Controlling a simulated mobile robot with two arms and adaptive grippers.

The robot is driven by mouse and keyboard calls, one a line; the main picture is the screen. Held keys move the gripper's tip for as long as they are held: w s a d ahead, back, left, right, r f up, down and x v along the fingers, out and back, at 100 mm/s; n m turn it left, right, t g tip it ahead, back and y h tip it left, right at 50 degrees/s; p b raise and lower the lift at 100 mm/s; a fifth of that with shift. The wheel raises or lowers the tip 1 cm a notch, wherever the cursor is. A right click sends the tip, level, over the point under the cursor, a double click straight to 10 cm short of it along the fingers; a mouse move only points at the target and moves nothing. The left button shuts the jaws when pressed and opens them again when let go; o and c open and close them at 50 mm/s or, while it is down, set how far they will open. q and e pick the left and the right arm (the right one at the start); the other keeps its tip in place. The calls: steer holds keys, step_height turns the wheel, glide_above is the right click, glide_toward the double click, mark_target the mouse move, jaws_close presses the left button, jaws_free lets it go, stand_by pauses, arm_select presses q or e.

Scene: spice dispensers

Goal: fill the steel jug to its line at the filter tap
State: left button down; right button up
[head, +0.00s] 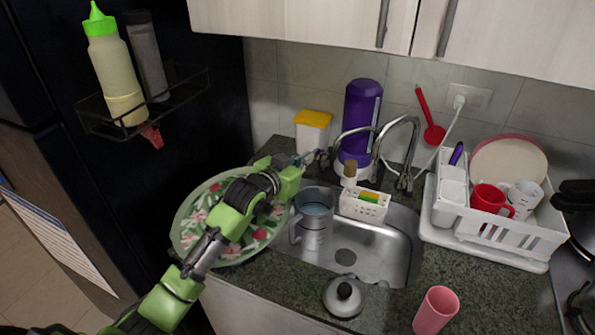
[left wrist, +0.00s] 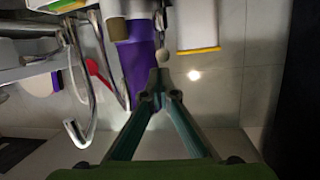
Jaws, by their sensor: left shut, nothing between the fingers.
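The steel jug (head: 313,232) stands upright in the left part of the sink, its handle to the left. A bluish surface that looks like water shows inside; I cannot make out the line. The purple filter (head: 362,105) stands behind the sink, and a thin curved tap (head: 353,130) arcs left in front of it. My left gripper (head: 314,156) is shut and empty, behind and above the jug near the tap's end. My right gripper is out of view.
A patterned plate (head: 190,225) lies left of the sink, partly under my left arm. A larger faucet (head: 407,150), a white sponge caddy (head: 363,207) and a dish rack (head: 500,240) stand to the right. A lid (head: 343,298) and pink cup (head: 436,310) are in front.

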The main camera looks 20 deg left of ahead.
arm_select(q)
steer(key=shift+s+a+f+b, duration=0.1)
steer(key=shift+s, duration=0.6)
steer(key=shift+s+a+f+b, duration=0.15)
steer(key=shift+s, duration=0.6)
steer(key=shift+s+a+f+b, duration=0.1)
steer(key=shift+s, duration=0.6)
